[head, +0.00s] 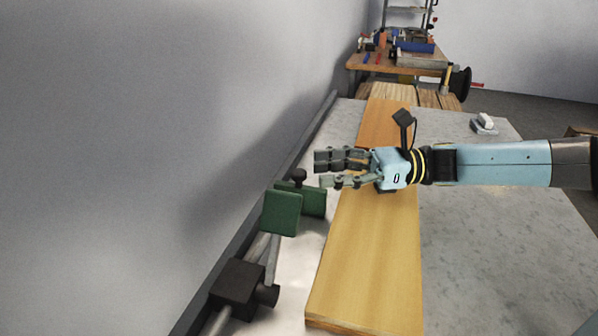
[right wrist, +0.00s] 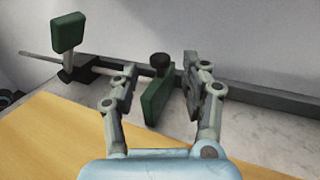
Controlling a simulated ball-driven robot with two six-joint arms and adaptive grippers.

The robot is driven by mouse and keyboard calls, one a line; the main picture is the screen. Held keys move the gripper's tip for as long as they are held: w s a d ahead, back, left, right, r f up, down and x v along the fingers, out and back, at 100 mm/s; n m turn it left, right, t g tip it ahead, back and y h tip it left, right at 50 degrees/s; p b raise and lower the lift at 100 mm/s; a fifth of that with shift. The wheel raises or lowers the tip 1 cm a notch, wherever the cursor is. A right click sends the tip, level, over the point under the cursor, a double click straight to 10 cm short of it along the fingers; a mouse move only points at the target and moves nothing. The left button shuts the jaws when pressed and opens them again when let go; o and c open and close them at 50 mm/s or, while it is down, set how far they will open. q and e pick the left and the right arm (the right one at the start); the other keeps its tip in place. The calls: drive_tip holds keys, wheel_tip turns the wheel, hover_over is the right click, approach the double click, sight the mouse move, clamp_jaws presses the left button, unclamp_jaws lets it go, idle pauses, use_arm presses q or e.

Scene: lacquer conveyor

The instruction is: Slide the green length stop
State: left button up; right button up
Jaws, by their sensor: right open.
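Two green plates stand by the rail along the wall. In the head view the nearer, square green plate (head: 282,213) partly covers the green plate with a black knob (head: 314,201). The black knob (head: 298,175) sits at the top of that second plate. In the right wrist view the knobbed green plate (right wrist: 157,100) shows between the fingers, apart from both, and the other green plate (right wrist: 69,32) stands on a rod at upper left. My right gripper (head: 320,169) is open and empty, just right of the knob. My left gripper is out of view.
A long wooden board (head: 372,255) lies on the grey table (head: 470,220) beneath my right arm. A dark block (head: 238,288) with a rod is at the near end of the rail. A small white object (head: 486,122) sits at far right. A cluttered workbench (head: 404,60) stands behind.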

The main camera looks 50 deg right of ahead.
sight(297, 172)
drive_tip(key=x, duration=0.5)
drive_tip(key=shift+w+a, duration=0.2)
drive_tip(key=c, duration=0.9)
clamp_jaws()
drive_tip(key=shift+w+a+f, duration=0.1)
